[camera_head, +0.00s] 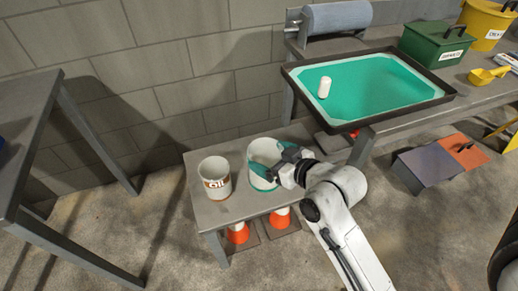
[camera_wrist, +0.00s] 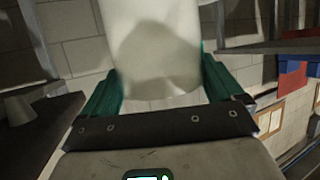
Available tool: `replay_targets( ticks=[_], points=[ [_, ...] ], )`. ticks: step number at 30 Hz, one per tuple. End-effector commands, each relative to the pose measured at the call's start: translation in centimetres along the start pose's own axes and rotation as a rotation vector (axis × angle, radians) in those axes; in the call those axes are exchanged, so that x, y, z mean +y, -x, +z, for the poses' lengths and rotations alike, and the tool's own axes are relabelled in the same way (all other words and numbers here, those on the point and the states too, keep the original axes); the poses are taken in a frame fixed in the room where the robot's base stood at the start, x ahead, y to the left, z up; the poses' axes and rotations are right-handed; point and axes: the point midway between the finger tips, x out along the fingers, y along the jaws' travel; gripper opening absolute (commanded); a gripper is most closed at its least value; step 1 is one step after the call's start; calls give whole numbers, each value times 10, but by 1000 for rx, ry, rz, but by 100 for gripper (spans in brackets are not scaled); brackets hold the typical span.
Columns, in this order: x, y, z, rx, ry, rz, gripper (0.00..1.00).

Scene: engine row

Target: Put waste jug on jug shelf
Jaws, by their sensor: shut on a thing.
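My gripper (camera_head: 265,172) comes from the right and is shut on this jug. In the wrist view the jug (camera_wrist: 158,50) fills the space between the green fingers of my gripper (camera_wrist: 160,92). No label shows on its visible side, so I cannot read whether it says waste. A second white jug marked "OIL" (camera_head: 215,179) stands upright to its left on the shelf.
Orange and white cones (camera_head: 238,234) stand under the shelf. A workbench at the right holds a teal-lined tray (camera_head: 375,93) with a white bottle (camera_head: 324,87), a green bin (camera_head: 432,45) and a yellow bucket (camera_head: 485,25). A grey table (camera_head: 30,112) stands at the left.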

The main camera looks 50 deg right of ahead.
Motion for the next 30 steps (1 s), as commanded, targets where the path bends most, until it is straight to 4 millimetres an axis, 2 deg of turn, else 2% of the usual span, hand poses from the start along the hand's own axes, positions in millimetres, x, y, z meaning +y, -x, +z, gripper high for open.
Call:
replay_targets(
  ticks=[5,8,11,14,18,21,27,30],
  points=[
    [-1,19,0,0,-1,1,35],
    [8,25,5,-3,-9,17,35],
    [31,31,20,-8,-24,57,35],
    [62,42,43,-12,-51,118,35],
    [105,65,79,-11,-92,215,35],
    [129,82,102,-7,-120,279,35],
    [154,107,130,0,-152,364,35],
    [160,107,132,3,-158,379,35]
  ],
)
